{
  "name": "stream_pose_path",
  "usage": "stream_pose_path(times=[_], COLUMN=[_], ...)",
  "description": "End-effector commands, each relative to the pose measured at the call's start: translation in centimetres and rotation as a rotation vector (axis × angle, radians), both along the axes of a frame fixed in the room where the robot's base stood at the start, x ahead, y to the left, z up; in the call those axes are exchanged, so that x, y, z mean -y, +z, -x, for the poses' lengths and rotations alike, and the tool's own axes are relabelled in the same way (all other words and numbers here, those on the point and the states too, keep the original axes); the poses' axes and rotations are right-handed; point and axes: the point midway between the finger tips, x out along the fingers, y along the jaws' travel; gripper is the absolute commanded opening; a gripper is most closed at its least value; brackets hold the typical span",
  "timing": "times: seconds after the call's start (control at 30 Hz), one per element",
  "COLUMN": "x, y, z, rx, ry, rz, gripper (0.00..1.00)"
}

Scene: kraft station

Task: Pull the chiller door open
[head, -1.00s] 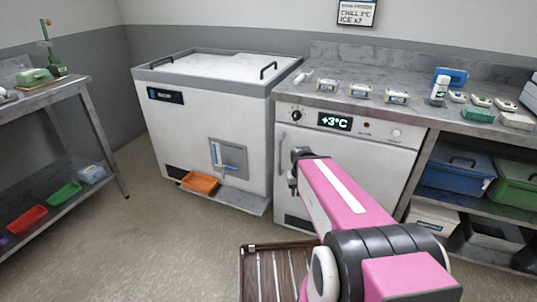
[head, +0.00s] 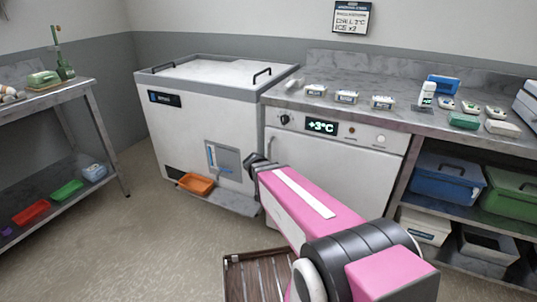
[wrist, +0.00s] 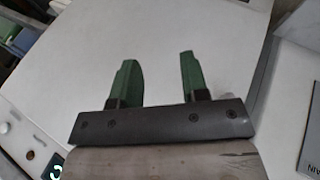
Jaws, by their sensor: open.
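The chiller (head: 335,150) is a white unit under the counter with a +3°C display (head: 321,127). Its door (head: 340,165) looks shut. In the head view the dark wrist end sits at the door's left edge, fingers hidden.
A white ice bin (head: 200,120) stands close on the chiller's left, with an orange tray (head: 196,184) at its base. Shelves with a blue crate (head: 447,175) are on the right. A slatted wooden crate (head: 255,275) is low in front. Floor at left is clear.

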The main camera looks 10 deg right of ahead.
Motion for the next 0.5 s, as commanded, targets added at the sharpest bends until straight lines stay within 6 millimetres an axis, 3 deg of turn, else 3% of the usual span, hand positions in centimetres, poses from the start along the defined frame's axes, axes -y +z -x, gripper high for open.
stream_pose_path(times=[0.27,0.5], x=[-3.2,-8.2], y=[2.7,6.3], z=[-6.3,-10.5], rx=[0.409,0.901], ry=[-0.182,-0.239], rz=[0.405,0.614], gripper=[0.41,0.41])
